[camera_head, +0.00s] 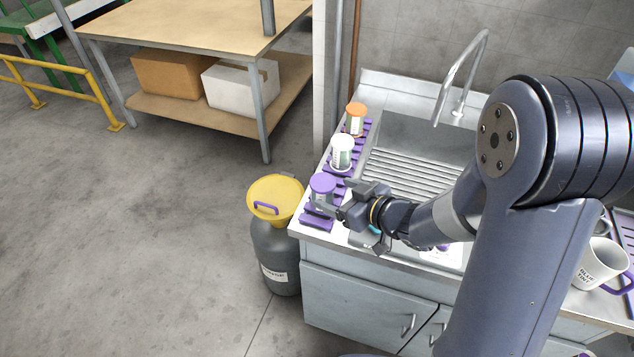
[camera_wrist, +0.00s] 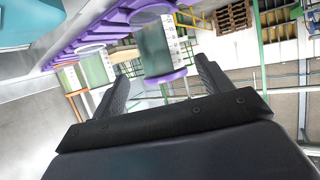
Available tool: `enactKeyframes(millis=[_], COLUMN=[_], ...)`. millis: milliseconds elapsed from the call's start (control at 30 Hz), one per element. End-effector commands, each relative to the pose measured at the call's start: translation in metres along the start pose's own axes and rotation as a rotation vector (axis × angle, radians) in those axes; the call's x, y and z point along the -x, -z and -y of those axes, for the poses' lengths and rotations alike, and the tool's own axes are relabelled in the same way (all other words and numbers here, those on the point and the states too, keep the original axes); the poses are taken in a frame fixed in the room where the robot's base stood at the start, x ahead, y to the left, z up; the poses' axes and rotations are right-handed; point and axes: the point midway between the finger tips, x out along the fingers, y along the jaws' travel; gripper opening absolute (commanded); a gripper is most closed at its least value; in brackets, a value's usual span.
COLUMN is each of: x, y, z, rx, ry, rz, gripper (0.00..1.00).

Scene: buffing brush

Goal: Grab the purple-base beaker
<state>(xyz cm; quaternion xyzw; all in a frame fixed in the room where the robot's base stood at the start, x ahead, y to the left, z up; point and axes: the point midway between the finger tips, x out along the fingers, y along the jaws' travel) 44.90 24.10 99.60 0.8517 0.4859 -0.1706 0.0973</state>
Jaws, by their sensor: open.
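The purple-base beaker (camera_head: 322,187) stands at the front end of a row on purple racks, left of the sink. It looks upright, with purple at its top. In the wrist view this clear graduated beaker (camera_wrist: 156,48) shows purple at both ends and lies between and beyond the finger tips. My gripper (camera_head: 338,201) is open, just right of and close to the beaker; its two fingers (camera_wrist: 162,76) straddle the beaker's line in the wrist view. I cannot tell whether they touch it. A white-topped beaker (camera_head: 342,148) and an orange-topped beaker (camera_head: 356,117) stand behind it.
The sink (camera_head: 405,150) with its tall faucet (camera_head: 460,80) is right of the racks. A grey drum (camera_head: 277,255) with a yellow funnel (camera_head: 275,195) stands left of the counter. A white mug (camera_head: 600,262) is at the right. The floor at left is clear.

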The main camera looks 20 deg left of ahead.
Motion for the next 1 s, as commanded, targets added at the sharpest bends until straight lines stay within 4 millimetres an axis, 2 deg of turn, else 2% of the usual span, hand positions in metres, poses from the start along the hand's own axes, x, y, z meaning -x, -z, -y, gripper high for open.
enactKeyframes(millis=[233,600,900,1000], x=[-0.017,-0.058,-0.062,-0.062], y=[0.000,-0.001,-0.001,-0.001], z=[0.001,0.002,0.002,0.002], rx=[0.000,0.001,0.001,0.001], ry=[0.002,0.001,-0.001,-0.001], rz=[0.001,0.000,0.000,0.000], gripper=[0.74,0.74,0.74,0.66])
